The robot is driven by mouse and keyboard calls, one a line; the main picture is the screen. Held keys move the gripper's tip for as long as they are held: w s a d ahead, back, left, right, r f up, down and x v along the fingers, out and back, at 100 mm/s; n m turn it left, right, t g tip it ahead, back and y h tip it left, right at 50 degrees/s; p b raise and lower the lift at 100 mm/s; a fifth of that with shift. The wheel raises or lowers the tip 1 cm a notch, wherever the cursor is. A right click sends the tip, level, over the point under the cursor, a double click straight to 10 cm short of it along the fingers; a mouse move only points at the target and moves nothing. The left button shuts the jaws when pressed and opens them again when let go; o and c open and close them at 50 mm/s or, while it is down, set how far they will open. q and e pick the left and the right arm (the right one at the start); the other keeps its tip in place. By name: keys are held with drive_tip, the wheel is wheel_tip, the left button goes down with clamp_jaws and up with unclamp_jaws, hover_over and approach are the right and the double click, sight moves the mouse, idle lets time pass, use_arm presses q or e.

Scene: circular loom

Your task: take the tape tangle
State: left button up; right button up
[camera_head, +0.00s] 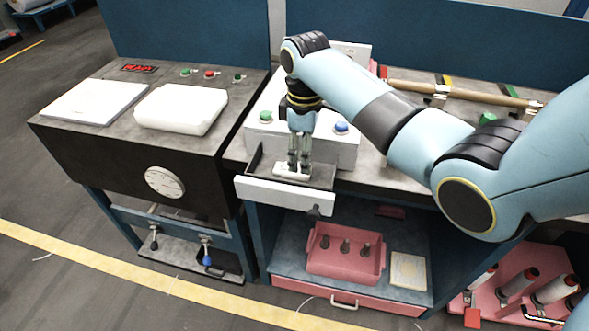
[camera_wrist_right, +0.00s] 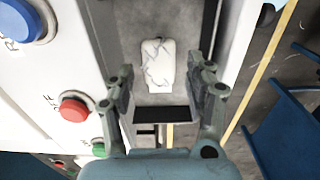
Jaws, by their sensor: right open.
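The tape tangle (camera_wrist_right: 158,65), a small white bundle with thin dark lines across it, lies on the grey floor of an open drawer. In the head view the tangle (camera_head: 291,177) shows as a white piece at the fingertips. My right gripper (camera_head: 299,163) points down into the drawer (camera_head: 284,196) from above. In the right wrist view the right gripper (camera_wrist_right: 167,82) is open, its fingers apart, with the tangle ahead between and beyond the tips. I cannot tell whether a finger touches it. My left gripper is not in view.
The drawer sits below a white box with a green button (camera_head: 265,117) and a blue button (camera_head: 341,127). Its raised walls stand close around the gripper. A dark cabinet (camera_head: 140,170) stands left; a pink bin (camera_head: 345,255) is on the lower shelf.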

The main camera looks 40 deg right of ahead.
wheel_tip(320, 180, down, 4)
drive_tip(key=shift+f, duration=0.2)
drive_tip(key=c, duration=0.7)
drive_tip(key=shift+d+r, duration=0.1)
wheel_tip(320, 180, up, 4)
drive_tip(key=shift+r, duration=0.1)
drive_tip(key=s+r, duration=0.2)
drive_tip(key=s, duration=0.2)
drive_tip(key=s+a+r, duration=0.1)
drive_tip(key=s+r, duration=0.1)
drive_tip(key=s, duration=0.1)
drive_tip(key=s+r, duration=0.2)
drive_tip(key=s, duration=0.2)
drive_tip(key=shift+s+a+r, duration=0.3)
drive_tip(key=shift+r, duration=0.05)
